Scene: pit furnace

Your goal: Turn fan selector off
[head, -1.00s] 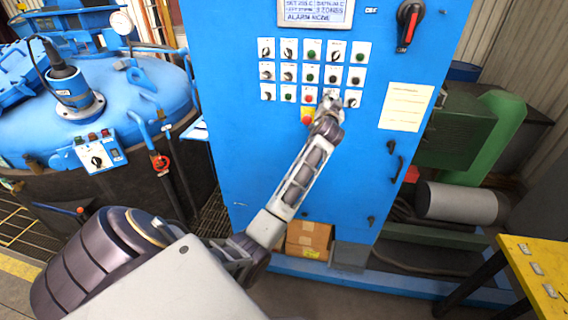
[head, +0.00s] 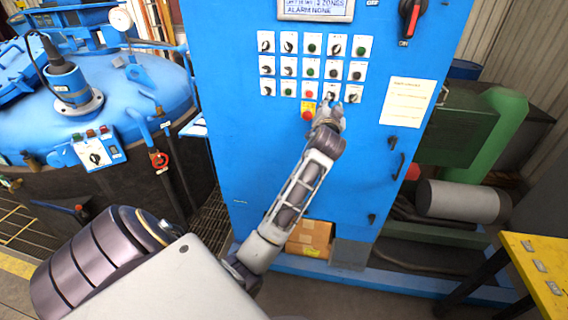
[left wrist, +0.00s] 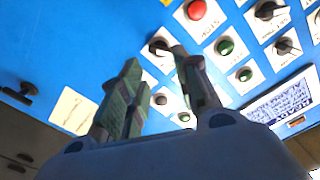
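The blue cabinet (head: 235,160) carries a grid of selectors and push buttons in the head view. Their labels are too small to read, so I cannot tell which is the fan selector. My left gripper (head: 329,106) is at the bottom row, just below a black selector (head: 330,93) right of the red button. In the left wrist view my left gripper (left wrist: 158,65) is open, fingers pointing at the panel. A black selector knob (left wrist: 159,47) shows between and beyond the fingertips; whether they touch it is unclear. My right gripper is out of view.
A red emergency stop (head: 308,115) sits close to the gripper's left. A display (head: 316,8) is above the grid. A red-handled switch (head: 410,18) is at upper right and a paper notice (head: 407,101) at right. The blue furnace lid (head: 140,90) stands left.

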